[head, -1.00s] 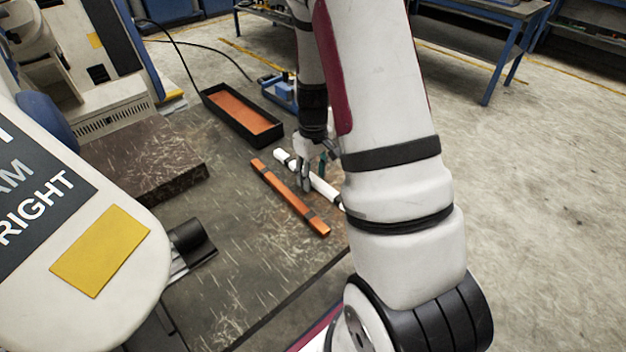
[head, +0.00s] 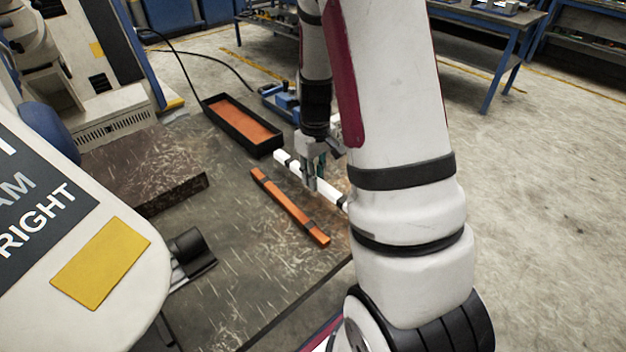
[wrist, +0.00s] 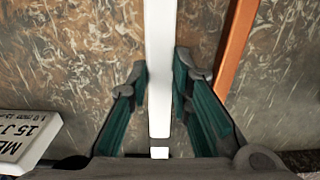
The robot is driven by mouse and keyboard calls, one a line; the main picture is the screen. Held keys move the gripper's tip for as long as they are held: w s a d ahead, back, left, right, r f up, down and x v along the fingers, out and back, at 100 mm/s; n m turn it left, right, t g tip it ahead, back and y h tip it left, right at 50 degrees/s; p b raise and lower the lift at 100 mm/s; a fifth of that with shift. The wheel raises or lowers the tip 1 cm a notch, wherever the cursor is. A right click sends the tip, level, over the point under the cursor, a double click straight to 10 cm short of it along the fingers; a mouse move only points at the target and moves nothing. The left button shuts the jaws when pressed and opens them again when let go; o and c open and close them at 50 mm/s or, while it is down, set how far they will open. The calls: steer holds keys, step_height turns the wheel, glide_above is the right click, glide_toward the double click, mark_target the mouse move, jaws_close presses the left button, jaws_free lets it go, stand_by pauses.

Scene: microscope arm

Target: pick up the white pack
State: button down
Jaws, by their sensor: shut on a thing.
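The white pack (head: 333,194) is a long, thin white bar with dark bands. In the head view its near end is hidden behind my arm. My gripper (head: 311,184) is down at the pack, shut on it near its middle. In the wrist view the white pack (wrist: 160,50) runs up the middle between the two green-padded fingers of my gripper (wrist: 160,82), one on each side. I cannot tell whether the pack is clear of the table.
An orange bar (head: 288,205) with dark bands lies to the left of the pack. A black tray (head: 266,150) with an orange floor is behind. A dark block (head: 140,165) stands at left. A white labelled block (wrist: 28,135) shows in the wrist view. The front tabletop (head: 250,290) is clear.

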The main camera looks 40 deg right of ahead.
steer(key=s+a, duration=0.1)
steer(key=s, duration=0.4)
steer(key=s+a, duration=0.1)
steer(key=s, duration=0.3)
steer(key=s+r, duration=0.1)
steer(key=s, duration=0.4)
steer(key=shift+s+a+r, duration=0.1)
steer(key=shift+s+a, duration=0.25)
steer(key=shift+a, duration=0.05)
